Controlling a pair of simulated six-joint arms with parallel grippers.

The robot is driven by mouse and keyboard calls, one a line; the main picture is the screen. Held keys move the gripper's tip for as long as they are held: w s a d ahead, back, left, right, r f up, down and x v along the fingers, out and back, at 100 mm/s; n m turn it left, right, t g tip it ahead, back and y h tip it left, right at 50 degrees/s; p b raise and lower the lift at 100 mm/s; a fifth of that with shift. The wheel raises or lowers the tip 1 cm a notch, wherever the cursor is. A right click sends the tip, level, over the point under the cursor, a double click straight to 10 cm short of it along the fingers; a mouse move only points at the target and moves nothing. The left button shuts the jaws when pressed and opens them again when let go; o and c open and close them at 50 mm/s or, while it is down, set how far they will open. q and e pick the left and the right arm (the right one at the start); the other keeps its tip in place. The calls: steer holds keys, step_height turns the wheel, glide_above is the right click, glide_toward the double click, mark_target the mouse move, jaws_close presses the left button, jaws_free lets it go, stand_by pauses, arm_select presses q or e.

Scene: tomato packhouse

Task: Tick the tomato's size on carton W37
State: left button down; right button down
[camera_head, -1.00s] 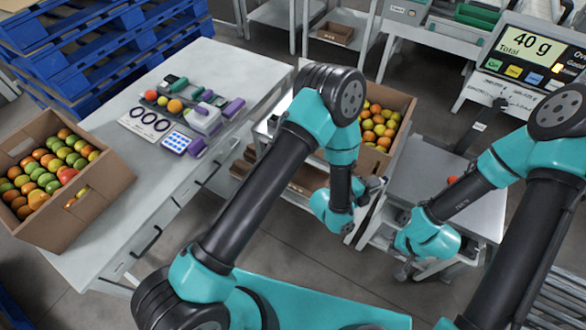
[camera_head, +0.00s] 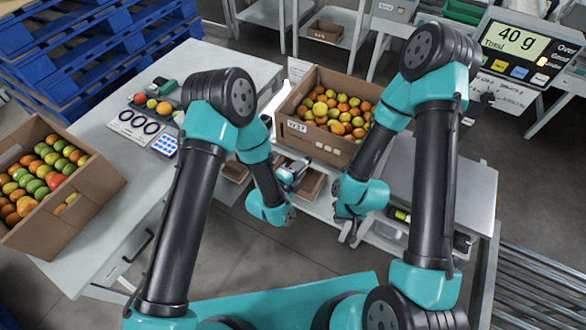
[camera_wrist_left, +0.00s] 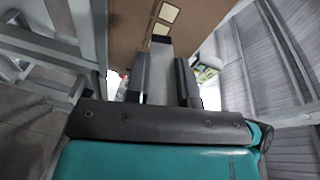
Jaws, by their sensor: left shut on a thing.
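Carton W37 (camera_head: 341,151) is a brown open box full of orange, red and green tomatoes, with a white label on its front. My left gripper (camera_head: 294,172) is just below and in front of that face. It is shut on a slim grey thing with a dark end (camera_wrist_left: 160,75), which points at the carton beside the squares; I cannot tell if it touches. My right gripper (camera_head: 352,235) is lower, right of the left one; its jaws are unclear.
The scale display (camera_head: 516,42) reads 40 g. The scale's plate (camera_head: 470,190) is partly behind my right arm. On the left table lie a ring card (camera_head: 133,124), a blue-dotted card (camera_head: 165,145) and several tomatoes. Another tomato carton (camera_head: 95,200) stands at its near end.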

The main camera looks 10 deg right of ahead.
mark_target(307, 157)
arm_select(q)
steer(key=shift+d, duration=0.1)
stand_by(0.3)
steer(key=shift+w+a+r+x, duration=0.1)
steer(key=shift+w+x, duration=0.05)
steer(key=shift+x, duration=0.8)
steer(key=shift+w+a+r+x, duration=0.1)
steer(key=shift+x, duration=0.8)
steer(key=shift+w+a+r+x, duration=0.1)
steer(key=shift+w+x, duration=0.05)
steer(key=shift+x, duration=0.8)
steer(key=shift+w+d, duration=0.25)
steer(key=shift+w, duration=0.1)
steer(key=shift+s+d+r, duration=0.25)
steer(key=shift+d+r, duration=0.05)
steer(key=shift+r, duration=0.15)
steer(key=shift+w+a+f, duration=0.15)
steer(key=shift+f, duration=0.1)
stand_by(0.4)
steer(key=shift+s+d+f+v, duration=0.1)
steer(key=shift+s+v, duration=0.05)
steer(key=shift+v, duration=0.85)
steer(key=shift+s+d+f+v, duration=0.1)
steer(key=shift+v, duration=0.9)
steer(key=shift+s+d+f+v, duration=0.1)
steer(key=shift+s+f+v, duration=0.05)
steer(key=shift+v, duration=0.85)
steer(key=shift+w+r, duration=0.1)
